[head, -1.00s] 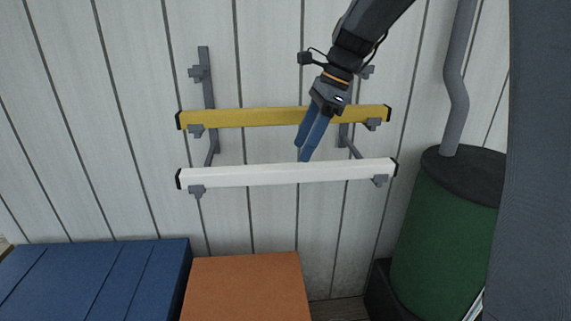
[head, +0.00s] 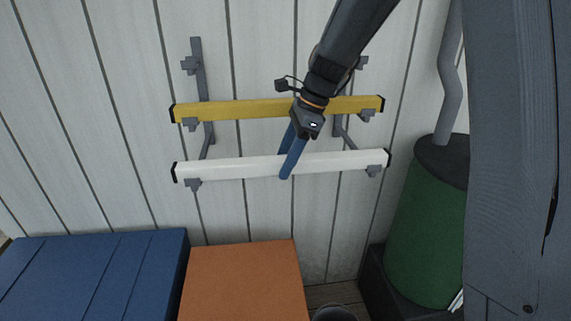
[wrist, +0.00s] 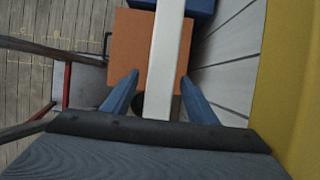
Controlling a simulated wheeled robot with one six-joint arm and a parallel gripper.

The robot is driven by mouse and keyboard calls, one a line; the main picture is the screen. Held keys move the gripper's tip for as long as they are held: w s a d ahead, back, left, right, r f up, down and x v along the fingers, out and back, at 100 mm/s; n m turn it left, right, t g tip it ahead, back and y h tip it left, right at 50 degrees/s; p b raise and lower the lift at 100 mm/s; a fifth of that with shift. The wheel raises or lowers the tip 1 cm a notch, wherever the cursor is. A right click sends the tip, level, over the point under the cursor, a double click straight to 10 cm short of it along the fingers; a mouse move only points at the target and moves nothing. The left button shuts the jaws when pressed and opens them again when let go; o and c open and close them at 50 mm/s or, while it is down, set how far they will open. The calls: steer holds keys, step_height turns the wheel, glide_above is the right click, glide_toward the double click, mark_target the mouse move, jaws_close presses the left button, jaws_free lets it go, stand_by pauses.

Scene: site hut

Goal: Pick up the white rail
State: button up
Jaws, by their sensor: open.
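The white rail (head: 235,170) lies level on the lower hooks of a wall rack, with black end caps. In the wrist view the white rail (wrist: 167,60) runs lengthwise between the two blue fingers of my gripper (wrist: 160,95). In the head view my gripper (head: 289,162) points down, with its fingertips at the middle of the white rail, one finger in front of it. The fingers are apart, with a gap on each side of the rail in the wrist view. I cannot tell how deep the rail sits between them.
A yellow rail (head: 240,109) rests on the hooks above, behind my gripper. Below are an orange box (head: 243,285) and a blue chest (head: 95,275). A green barrel (head: 427,235) with a grey pipe (head: 449,85) stands at the right. The panelled wall (head: 90,150) is close behind the rails.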

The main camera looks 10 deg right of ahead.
steer(key=c, duration=1.3)
jaws_close()
steer(key=shift+r, duration=0.15)
